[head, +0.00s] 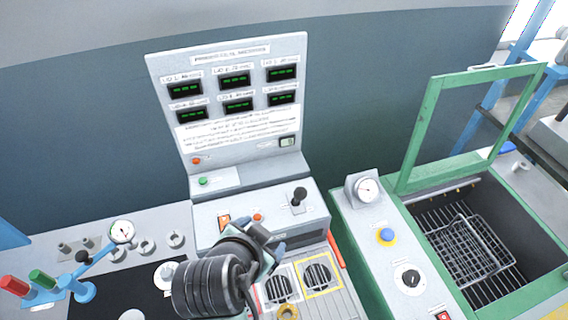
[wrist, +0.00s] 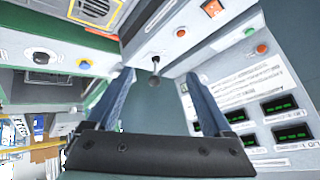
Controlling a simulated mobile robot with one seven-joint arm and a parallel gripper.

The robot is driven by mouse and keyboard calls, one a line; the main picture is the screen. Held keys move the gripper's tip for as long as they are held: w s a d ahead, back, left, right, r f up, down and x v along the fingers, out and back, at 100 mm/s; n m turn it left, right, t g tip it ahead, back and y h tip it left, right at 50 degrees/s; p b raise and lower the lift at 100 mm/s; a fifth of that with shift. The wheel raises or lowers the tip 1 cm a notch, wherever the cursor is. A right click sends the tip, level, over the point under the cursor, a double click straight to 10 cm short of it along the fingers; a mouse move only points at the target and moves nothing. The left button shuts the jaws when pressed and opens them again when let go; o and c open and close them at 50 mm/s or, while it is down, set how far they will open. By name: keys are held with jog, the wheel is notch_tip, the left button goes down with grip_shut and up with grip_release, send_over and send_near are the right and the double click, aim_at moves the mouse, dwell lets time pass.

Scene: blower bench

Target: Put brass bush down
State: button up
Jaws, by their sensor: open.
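A brass-coloured ring, which looks like the brass bush (head: 287,312), lies at the bottom edge of the head view, on the grey bench in front of the square vents. It is partly cut off there and I do not see it in the wrist view. My gripper (head: 268,243) is in front of the control console, above and behind the ring and apart from it. In the wrist view its two blue fingers (wrist: 158,82) are spread wide with nothing held between them. A black joystick shows beyond the gap.
The console with joystick (head: 298,198) and display panel (head: 235,92) stands behind my gripper. Two vents, one yellow-framed (head: 318,276), lie to its right. A green-framed bin (head: 465,245) with raised lid is at right. A blue lever fixture (head: 84,291) and rings are at left.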

jog(key=w+d+r+n+t+y, duration=0.15)
jog(key=w+r+t, duration=0.3)
jog(key=r, duration=0.85)
jog(key=w+r+n+t, duration=0.25)
jog(key=r+t, duration=0.25)
jog(key=r, duration=0.9)
jog(key=s+d+r+n+t, duration=0.1)
jog(key=s+r+t, duration=0.4)
jog(key=r, duration=0.8)
jog(key=s+d+r+n+t, duration=0.2)
jog(key=s+r+t, duration=0.3)
jog(key=r, duration=0.7)
jog(key=shift+s+r+n, duration=0.35)
jog(key=shift+s+n, duration=0.05)
jog(key=shift+s, duration=0.3)
jog(key=shift+f, duration=0.1)
